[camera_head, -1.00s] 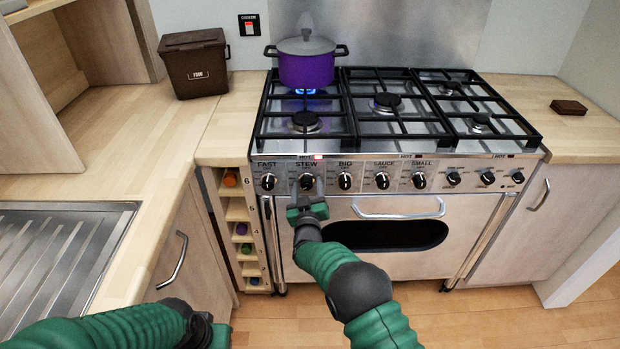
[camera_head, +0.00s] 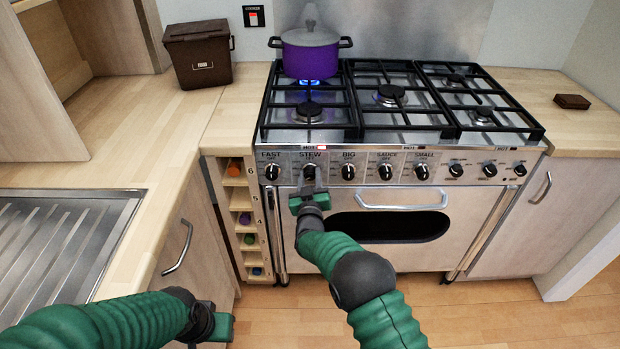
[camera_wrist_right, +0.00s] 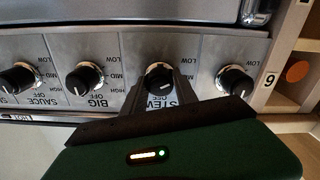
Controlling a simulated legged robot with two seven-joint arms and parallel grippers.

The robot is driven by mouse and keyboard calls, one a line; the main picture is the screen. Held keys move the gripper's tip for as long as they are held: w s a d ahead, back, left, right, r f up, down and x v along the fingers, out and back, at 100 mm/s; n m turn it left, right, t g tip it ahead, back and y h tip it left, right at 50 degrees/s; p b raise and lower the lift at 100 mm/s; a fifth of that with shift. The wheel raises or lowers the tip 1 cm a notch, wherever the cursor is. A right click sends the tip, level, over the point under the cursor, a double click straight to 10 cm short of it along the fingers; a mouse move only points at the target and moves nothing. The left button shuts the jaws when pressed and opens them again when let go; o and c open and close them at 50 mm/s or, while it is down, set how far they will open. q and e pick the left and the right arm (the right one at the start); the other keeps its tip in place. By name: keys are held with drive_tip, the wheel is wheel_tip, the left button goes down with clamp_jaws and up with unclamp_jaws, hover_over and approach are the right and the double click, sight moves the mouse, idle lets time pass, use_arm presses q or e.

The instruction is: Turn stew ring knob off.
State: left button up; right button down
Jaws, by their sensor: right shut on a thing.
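The stew ring knob (camera_head: 309,171) is a small black knob under the STEW label on the cooker's front panel. My right gripper (camera_head: 309,182) is at this knob, its fingers on either side of it and shut on it. In the right wrist view the stew knob (camera_wrist_right: 159,79) shows between the two grey fingers (camera_wrist_right: 161,92), and its white mark is tilted. A purple pot (camera_head: 310,58) with a grey lid stands on the back left ring, with a blue flame (camera_head: 309,82) under it. My left gripper (camera_head: 212,325) is low at the bottom left, away from the cooker; its fingers do not show clearly.
The FAST knob (camera_head: 272,172) and BIG knob (camera_head: 348,171) sit close on either side. A spice rack (camera_head: 240,205) stands left of the cooker, and a brown food bin (camera_head: 199,55) is on the worktop.

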drive_tip(key=m+b, duration=0.2)
drive_tip(key=m, duration=0.1)
drive_tip(key=m+b, duration=0.1)
drive_tip(key=m, duration=0.1)
drive_tip(key=shift+f, duration=0.35)
drive_tip(key=m+b, duration=0.3)
drive_tip(key=m, duration=0.3)
drive_tip(key=shift+s+a+f+m+b, duration=0.1)
drive_tip(key=shift+m+b, duration=0.2)
drive_tip(key=shift+b, duration=0.1)
drive_tip(key=m+b, duration=0.4)
drive_tip(key=m, duration=0.2)
drive_tip(key=m+b, duration=0.2)
drive_tip(key=m, duration=0.1)
drive_tip(key=shift+f+m+b, duration=0.1)
drive_tip(key=shift+m+b, duration=0.2)
drive_tip(key=shift+b, duration=0.05)
drive_tip(key=shift+m+b, duration=0.7)
drive_tip(key=shift+m, duration=0.3)
drive_tip(key=c, duration=1)
unclamp_jaws()
drive_tip(key=shift+r, duration=0.2)
drive_tip(key=shift+c, duration=0.2)
drive_tip(key=shift+o, duration=0.4)
drive_tip(key=shift+r, duration=0.1)
